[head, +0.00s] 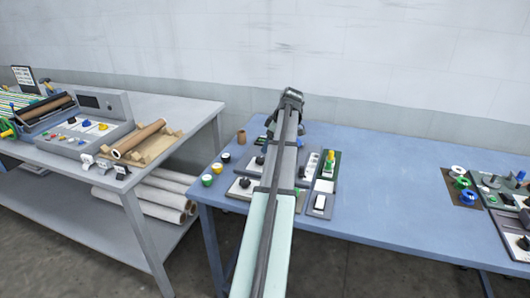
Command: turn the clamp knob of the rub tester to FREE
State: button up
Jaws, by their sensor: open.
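My arm stretches over the left part of the blue table, and my gripper (287,127) is at its far end, open, with its fingertips largely covered by the arm. Small panels stand around and partly under the arm. One on the near left has a black knob (244,183) on a pale plate; another black knob (260,160) is farther back. I cannot read any labels, so I cannot tell which panel is the rub tester or where its clamp knob points. No contact between gripper and knob can be seen.
The blue table (400,190) is clear in its middle. A green panel with a yellow part (329,163) and a white rocker panel (320,203) stand right of the arm. A grey bench (185,112) with a roller machine (75,125) is left.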

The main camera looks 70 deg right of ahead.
jog(key=v, duration=0.6)
jog(key=shift+r, duration=0.25)
dwell(0.3)
